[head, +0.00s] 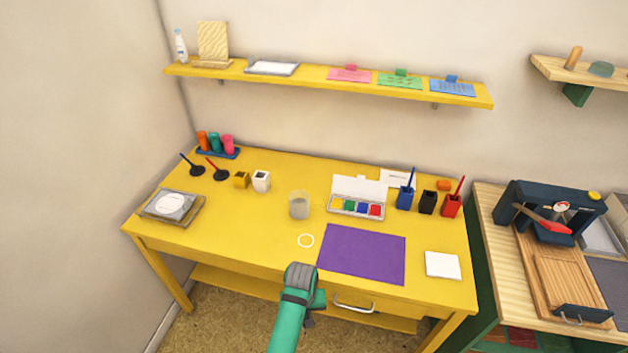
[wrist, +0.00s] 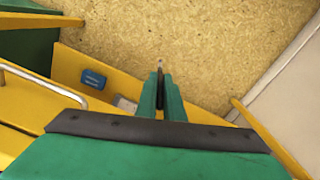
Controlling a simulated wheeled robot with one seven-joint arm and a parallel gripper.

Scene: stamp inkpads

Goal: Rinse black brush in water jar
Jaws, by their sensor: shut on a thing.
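The water jar (head: 299,205) is a clear glass with greyish contents, standing upright near the middle of the yellow table. My gripper (wrist: 160,92) points down toward the floor, its green fingers shut on a thin dark item, seen nearly end-on, that looks like the black brush (wrist: 160,72). In the head view my gripper is mostly hidden behind my arm at the table's front edge, apart from and in front of the jar. The black holder (head: 428,202) has no brush showing. The blue holder (head: 405,197) and red holder (head: 451,206) each have a brush.
White and yellow cups (head: 261,181) stand left of the jar. A drawer handle (head: 354,305) is at the front.

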